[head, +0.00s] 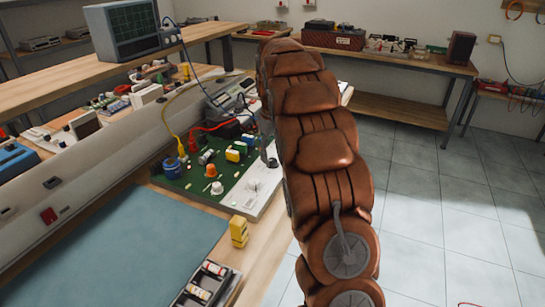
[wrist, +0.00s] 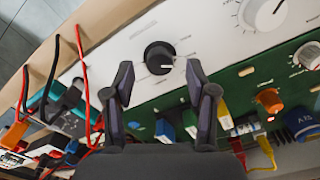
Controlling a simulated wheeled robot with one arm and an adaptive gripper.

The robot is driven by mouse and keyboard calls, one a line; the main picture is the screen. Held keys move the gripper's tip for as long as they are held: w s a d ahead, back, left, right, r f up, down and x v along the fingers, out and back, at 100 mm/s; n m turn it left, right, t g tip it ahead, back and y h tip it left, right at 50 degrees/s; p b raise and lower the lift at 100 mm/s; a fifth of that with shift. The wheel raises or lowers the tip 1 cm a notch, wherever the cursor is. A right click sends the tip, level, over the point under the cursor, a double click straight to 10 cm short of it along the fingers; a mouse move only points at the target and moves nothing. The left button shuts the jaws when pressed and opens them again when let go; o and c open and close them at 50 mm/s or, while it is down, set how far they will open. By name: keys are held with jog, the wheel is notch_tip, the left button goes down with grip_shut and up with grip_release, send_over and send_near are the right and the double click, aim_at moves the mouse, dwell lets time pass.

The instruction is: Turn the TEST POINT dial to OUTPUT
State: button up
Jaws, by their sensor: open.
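A black dial (wrist: 159,57) sits on a white panel strip (wrist: 205,35) in the wrist view. My gripper (wrist: 160,70) is open, with one dark finger on each side of the dial's near edge. I cannot tell whether either finger touches it. A larger white dial (wrist: 265,12) is at the upper right; it also shows in the head view (head: 251,184).
A green circuit board (head: 197,184) beside the strip carries several coloured parts, including an orange knob (wrist: 269,100) and a blue cylinder (wrist: 302,119). Red and black cables (wrist: 83,80) run left of my gripper. A yellow block (head: 238,231) stands on the bench.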

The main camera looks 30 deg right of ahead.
jog(key=shift+f, duration=0.95)
jog(key=shift+c, duration=0.5)
grip_shut()
